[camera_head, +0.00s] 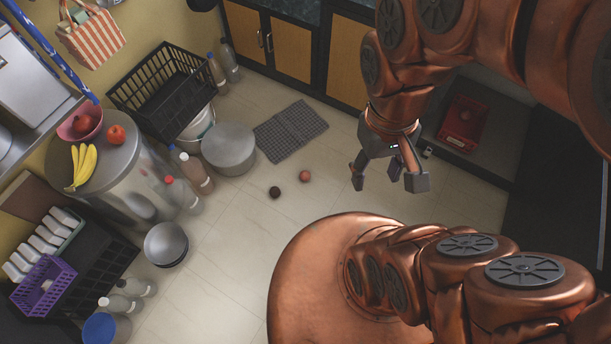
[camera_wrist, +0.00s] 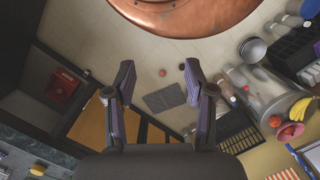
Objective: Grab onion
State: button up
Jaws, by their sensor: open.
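No onion can be told for certain. Two small round things lie on the tiled floor: a reddish-brown ball (camera_head: 305,176) and a dark ball (camera_head: 274,192). The reddish one also shows in the wrist view (camera_wrist: 162,72), between the fingers. A red-orange round item (camera_head: 116,135) sits on the large steel canister top (camera_head: 112,168), beside bananas (camera_head: 86,165) and a pink bowl (camera_head: 82,124) with dark red contents. My gripper (camera_head: 388,181) is open and empty, high above the floor, right of the two balls; its spread fingers also show in the wrist view (camera_wrist: 160,78).
A grey mat (camera_head: 290,130), a steel pot (camera_head: 229,148), a black crate (camera_head: 165,90) and bottles (camera_head: 192,170) stand around the floor. A red crate (camera_head: 463,122) is at right. A purple basket (camera_head: 42,287) is lower left.

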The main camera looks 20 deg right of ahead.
aim_at(304, 174)
jog(key=k, duration=0.35)
jog(key=u, duration=1.05)
jog(key=i, duration=0.65)
jog(key=z, duration=0.6)
